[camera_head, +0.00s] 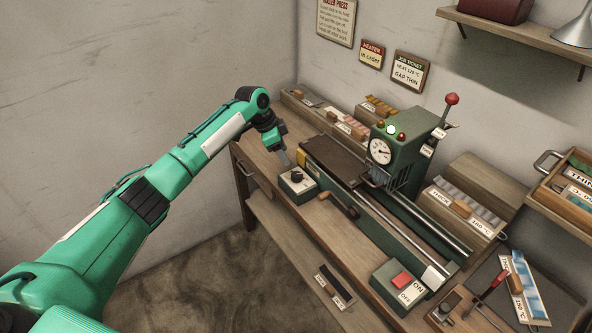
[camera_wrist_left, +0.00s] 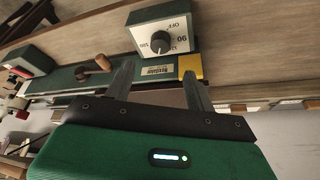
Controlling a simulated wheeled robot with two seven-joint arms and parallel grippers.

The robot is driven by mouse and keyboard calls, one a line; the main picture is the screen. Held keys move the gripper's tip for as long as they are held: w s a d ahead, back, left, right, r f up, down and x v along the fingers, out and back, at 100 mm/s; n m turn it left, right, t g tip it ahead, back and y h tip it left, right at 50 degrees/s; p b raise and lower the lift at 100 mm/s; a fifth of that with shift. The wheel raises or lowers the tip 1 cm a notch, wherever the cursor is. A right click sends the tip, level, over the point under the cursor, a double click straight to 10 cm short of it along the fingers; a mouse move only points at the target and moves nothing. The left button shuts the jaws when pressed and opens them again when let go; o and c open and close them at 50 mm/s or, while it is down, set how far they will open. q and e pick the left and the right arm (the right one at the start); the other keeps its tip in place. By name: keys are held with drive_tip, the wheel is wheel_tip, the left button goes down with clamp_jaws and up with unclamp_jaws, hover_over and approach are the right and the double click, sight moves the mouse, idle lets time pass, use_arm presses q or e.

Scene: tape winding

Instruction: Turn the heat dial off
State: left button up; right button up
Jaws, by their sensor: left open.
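The heat dial is a black knob (camera_wrist_left: 160,39) on the white top of a small green box (camera_wrist_left: 137,17). In the left wrist view its face carries OFF at the top edge and numbers including 90 and 120. In the head view the dial box (camera_head: 298,187) stands at the bench's near left edge with the knob (camera_head: 296,176) on top. My left gripper (camera_head: 285,160) is just behind and above the box, open and empty, its two fingers (camera_wrist_left: 158,76) apart and clear of the knob. My right gripper is not in view.
The green press (camera_head: 395,150) with a round gauge and a red-tipped lever stands behind the dial box, on long rails. A wooden-handled crank (camera_head: 335,202) is close to the box's right. The ON/OFF switch box (camera_head: 400,285) is at the front right. Wooden trays line the back.

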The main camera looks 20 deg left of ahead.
sight(296, 174)
use_arm(q)
drive_tip(key=p+x, duration=0.1)
drive_tip(key=x, duration=0.8)
drive_tip(key=shift+d+f, duration=0.1)
drive_tip(key=shift+f, duration=0.25)
drive_tip(key=c, duration=1)
